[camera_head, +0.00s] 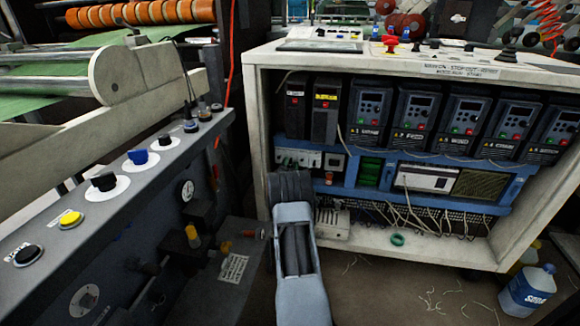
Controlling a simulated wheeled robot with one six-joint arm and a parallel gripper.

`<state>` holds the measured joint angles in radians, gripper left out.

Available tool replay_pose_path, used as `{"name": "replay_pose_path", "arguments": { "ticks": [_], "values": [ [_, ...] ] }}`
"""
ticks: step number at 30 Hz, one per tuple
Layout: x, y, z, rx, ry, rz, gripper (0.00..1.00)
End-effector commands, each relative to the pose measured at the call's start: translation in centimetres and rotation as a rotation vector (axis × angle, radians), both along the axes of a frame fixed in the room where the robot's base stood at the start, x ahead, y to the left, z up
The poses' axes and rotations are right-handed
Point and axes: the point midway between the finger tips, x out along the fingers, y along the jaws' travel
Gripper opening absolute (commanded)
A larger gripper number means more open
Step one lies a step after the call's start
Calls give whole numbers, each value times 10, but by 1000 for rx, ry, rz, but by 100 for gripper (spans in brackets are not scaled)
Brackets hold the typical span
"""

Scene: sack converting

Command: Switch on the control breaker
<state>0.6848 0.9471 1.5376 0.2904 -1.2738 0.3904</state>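The open control cabinet (254,120) stands at the centre right. White breaker-like modules (297,158) sit on its middle rail at the left, under two black units. I cannot tell which is the control breaker, or its switch position. My arm reaches up from the bottom centre. Its dark end, with my gripper (290,186), is in front of the cabinet's lower left, just below the modules in the picture. The fingers cannot be made out, and the arm hides part of the cabinet behind it. I cannot tell whether anything is touched.
Several drives (418,117) line the cabinet's upper row, with loose wires (400,215) below. A grey console (110,215) with buttons stands close on the left. A blue-white jug (528,290) stands at the lower right. Scraps litter the open floor (430,295).

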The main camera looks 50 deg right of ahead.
Motion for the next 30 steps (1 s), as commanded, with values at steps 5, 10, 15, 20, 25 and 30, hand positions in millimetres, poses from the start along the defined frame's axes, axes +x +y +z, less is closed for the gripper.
{"name": "replay_pose_path", "arguments": {
  "ticks": [5,10,15,20,25,30],
  "values": [
    [0,0,0,0,0,0,33],
    [0,0,0,0,0,0,17],
    [0,0,0,0,0,0,1],
    [0,0,0,1,0,-1,0],
    [-1,0,2,16,9,-1,0],
    [-1,2,8,80,50,0,0]
  ]
}}
